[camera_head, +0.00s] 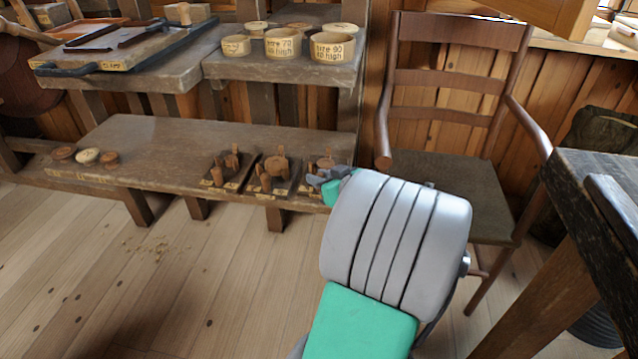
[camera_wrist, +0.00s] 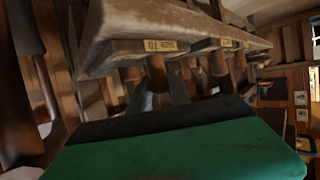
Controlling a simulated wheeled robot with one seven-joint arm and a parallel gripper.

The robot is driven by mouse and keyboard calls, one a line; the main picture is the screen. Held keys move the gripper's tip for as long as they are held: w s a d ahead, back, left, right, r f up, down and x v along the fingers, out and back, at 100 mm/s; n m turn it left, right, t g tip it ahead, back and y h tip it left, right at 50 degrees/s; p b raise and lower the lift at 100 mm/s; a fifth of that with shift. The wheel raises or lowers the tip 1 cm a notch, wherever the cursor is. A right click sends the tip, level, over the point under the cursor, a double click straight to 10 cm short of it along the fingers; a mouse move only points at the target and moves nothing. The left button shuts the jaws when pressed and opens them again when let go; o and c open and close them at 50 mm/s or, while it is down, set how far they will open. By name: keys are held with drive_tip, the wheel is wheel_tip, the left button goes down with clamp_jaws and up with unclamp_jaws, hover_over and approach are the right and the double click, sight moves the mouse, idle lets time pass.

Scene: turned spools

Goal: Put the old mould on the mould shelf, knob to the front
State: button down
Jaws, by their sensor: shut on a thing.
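My gripper (camera_head: 322,178) is at the front right edge of the low wooden shelf (camera_head: 150,140) in the head view. In the wrist view, its dark fingers (camera_wrist: 158,95) are close on either side of a brown round knob (camera_wrist: 156,72). The knob appears to belong to the rightmost brown mould (camera_head: 326,163), which is partly hidden behind my gripper. Two similar moulds with upright pegs, one in the middle (camera_head: 275,165) and one to its left (camera_head: 230,160), stand on dark boards beside it. I cannot tell whether the held mould touches the shelf.
Several small round discs (camera_head: 87,156) lie at the shelf's left end, with bare shelf between. Labelled rings (camera_head: 283,43) stand on the higher shelf above. A wooden chair (camera_head: 450,180) is close on the right, and a dark bench (camera_head: 600,210) is further right.

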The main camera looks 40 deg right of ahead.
drive_tip(key=c, duration=1.2)
unclamp_jaws()
drive_tip(key=p+v, duration=0.3)
drive_tip(key=v, duration=0.9)
drive_tip(key=w+a+f+n+g+y, duration=0.1)
drive_tip(key=w+a+f+g+y, duration=0.15)
drive_tip(key=a, duration=0.55)
drive_tip(key=w+a+f+n+g+y, duration=0.1)
drive_tip(key=w+a+f+g+y, duration=0.2)
drive_tip(key=a, duration=0.5)
drive_tip(key=s+a+f+g+h, duration=0.2)
drive_tip(key=s+a+g, duration=0.4)
drive_tip(key=a, duration=0.8)
drive_tip(key=shift+s+m+h, duration=0.3)
drive_tip(key=shift+s+h, duration=0.15)
drive_tip(key=shift+h, duration=0.4)
